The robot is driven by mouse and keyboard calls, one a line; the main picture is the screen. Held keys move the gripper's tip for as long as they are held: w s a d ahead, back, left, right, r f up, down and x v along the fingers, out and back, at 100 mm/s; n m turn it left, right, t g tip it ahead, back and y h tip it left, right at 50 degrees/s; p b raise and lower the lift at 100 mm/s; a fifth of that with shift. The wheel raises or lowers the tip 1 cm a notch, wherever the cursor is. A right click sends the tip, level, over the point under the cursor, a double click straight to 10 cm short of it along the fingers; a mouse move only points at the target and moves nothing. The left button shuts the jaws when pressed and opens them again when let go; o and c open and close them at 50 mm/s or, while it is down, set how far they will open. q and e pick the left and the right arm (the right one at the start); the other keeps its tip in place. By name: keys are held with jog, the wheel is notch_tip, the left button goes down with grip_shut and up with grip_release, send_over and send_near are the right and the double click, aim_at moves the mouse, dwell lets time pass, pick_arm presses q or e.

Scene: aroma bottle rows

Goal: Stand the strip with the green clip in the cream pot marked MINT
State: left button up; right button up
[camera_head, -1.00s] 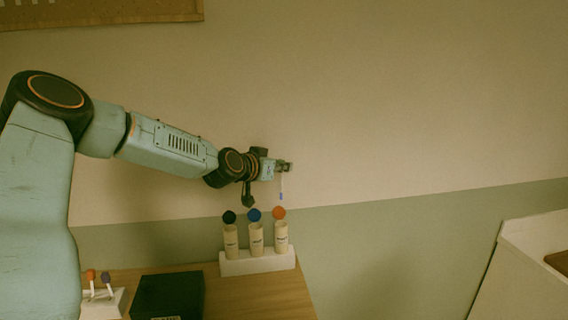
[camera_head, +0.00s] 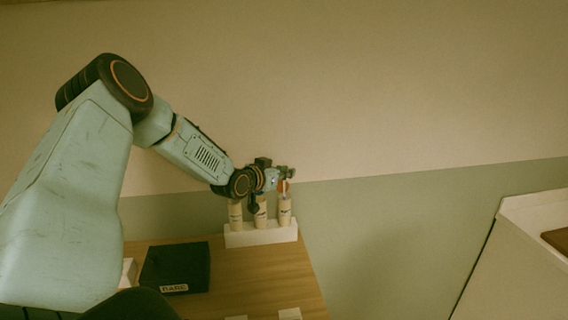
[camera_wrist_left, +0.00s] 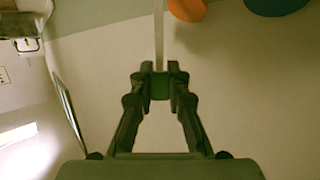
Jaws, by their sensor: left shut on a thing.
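My left gripper (camera_head: 287,172) is shut on the green clip (camera_wrist_left: 159,86) of a thin pale strip (camera_wrist_left: 159,35), which extends straight out past the fingertips in the left wrist view. In the head view the gripper is just above the rightmost of three cream pots (camera_head: 285,212). I cannot tell whether the strip's end is inside that pot or just above it. The middle pot (camera_head: 260,216) and left pot (camera_head: 235,213) are partly covered by my arm. The pot labels are too small to read. My right gripper is not in view.
The pots stand in a white rack (camera_head: 262,237) at the table's (camera_head: 262,282) back edge. A black labelled box (camera_head: 176,268) lies to the left. Orange (camera_wrist_left: 187,8) and blue (camera_wrist_left: 275,5) discs show in the wrist view. A white unit (camera_head: 515,255) stands at right.

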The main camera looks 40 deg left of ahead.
aim_at(284, 187)
pick_arm(q)
notch_tip(284, 187, down, 5)
jog(key=b, duration=0.4)
jog(key=shift+w+a+f, duration=0.15)
jog(key=shift+b, duration=0.4)
jog(key=shift+w+f, duration=0.1)
jog(key=shift+f, duration=0.05)
jog(key=o, duration=0.8)
